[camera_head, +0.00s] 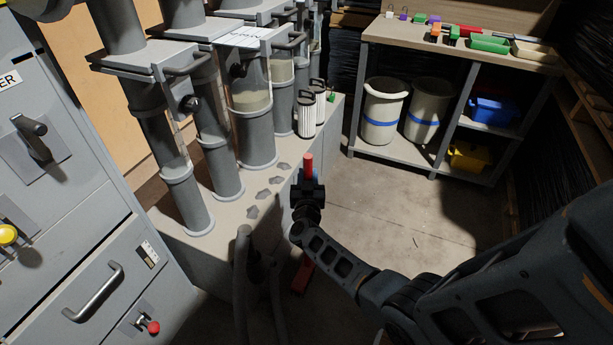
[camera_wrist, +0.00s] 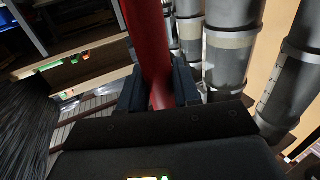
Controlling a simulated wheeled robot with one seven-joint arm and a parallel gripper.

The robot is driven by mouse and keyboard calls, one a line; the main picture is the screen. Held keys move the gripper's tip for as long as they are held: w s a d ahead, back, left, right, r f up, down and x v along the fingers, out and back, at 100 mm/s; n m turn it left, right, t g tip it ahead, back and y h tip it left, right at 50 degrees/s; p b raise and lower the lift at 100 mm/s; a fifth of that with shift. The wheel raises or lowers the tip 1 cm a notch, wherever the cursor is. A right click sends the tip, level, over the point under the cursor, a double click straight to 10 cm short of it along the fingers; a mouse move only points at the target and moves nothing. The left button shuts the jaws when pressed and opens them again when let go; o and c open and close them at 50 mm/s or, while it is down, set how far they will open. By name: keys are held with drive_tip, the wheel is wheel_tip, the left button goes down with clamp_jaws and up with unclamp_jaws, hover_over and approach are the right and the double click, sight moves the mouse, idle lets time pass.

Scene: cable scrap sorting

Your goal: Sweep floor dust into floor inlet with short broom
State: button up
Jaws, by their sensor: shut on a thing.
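My gripper (camera_head: 308,190) is shut on the red handle of the short broom (camera_head: 309,163), whose end stands up above the fingers in the head view. In the wrist view the red handle (camera_wrist: 148,40) runs between the two dark fingers (camera_wrist: 160,90). A red piece (camera_head: 302,274) shows low beside my arm, partly hidden by it; I cannot tell whether it is the broom's lower end. No floor inlet can be made out. The concrete floor (camera_head: 410,225) shows faint specks, and I cannot tell whether they are dust.
Grey tubes (camera_head: 205,165) stand on a pale ledge (camera_head: 285,180) with several flat grey pieces. Hoses (camera_head: 243,270) hang below. A drawer cabinet (camera_head: 75,245) stands left. A workbench (camera_head: 400,38) with bins (camera_head: 383,110) stands at the back. Floor between is open.

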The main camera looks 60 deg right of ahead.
drive_tip(key=s+r+p, duration=0.4)
drive_tip(key=r+p, duration=0.1)
drive_tip(key=p, duration=0.1)
drive_tip(key=shift+d+r, duration=0.2)
drive_tip(key=shift+r, duration=0.15)
drive_tip(key=shift+a, duration=0.15)
idle(1.5)
